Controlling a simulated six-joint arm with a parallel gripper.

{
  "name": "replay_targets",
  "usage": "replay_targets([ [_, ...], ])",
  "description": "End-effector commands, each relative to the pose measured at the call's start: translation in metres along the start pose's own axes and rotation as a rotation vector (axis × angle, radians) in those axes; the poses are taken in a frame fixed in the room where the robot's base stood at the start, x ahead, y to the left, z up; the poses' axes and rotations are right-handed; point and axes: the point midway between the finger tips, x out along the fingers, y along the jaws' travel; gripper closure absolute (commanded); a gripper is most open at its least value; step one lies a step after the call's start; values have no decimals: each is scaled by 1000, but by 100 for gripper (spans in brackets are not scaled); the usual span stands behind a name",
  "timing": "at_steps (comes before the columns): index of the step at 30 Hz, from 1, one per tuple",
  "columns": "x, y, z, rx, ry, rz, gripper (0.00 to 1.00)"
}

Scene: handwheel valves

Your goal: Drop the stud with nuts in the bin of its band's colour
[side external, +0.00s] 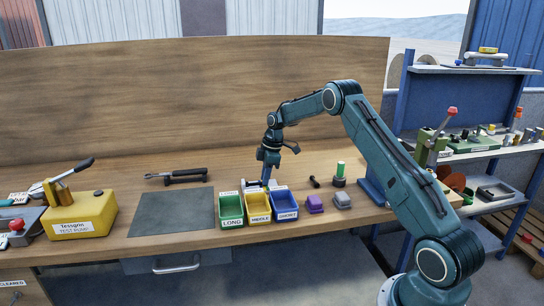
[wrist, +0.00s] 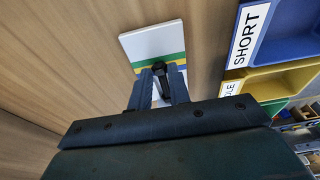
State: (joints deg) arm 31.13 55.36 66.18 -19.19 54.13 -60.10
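A dark stud with a nut-like head (wrist: 160,70) shows in the wrist view between the two fingers of my gripper (wrist: 160,88). It is over a white card (wrist: 148,42) with green, yellow and blue bands. Small gaps may lie beside the stud, so I cannot tell if the fingers grip it. In the side view my gripper (side external: 267,181) points down just behind the bins, low over the bench. The green LONG bin (side external: 231,222), yellow MIDDLE bin (side external: 259,219) and blue SHORT bin (side external: 287,215) stand in a row at the bench front.
Right of the bins are a purple block (side external: 315,204), a grey block (side external: 342,201), a small dark bolt-like piece (side external: 314,182) and a green cylinder on a dark base (side external: 340,171). A dark mat (side external: 172,212) and yellow test pump (side external: 80,213) stand left.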

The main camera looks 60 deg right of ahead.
Motion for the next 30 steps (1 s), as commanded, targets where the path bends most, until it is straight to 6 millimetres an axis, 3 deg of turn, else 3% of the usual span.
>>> replay_targets([
  [30,-1,0,12,3,-1,-3,94],
])
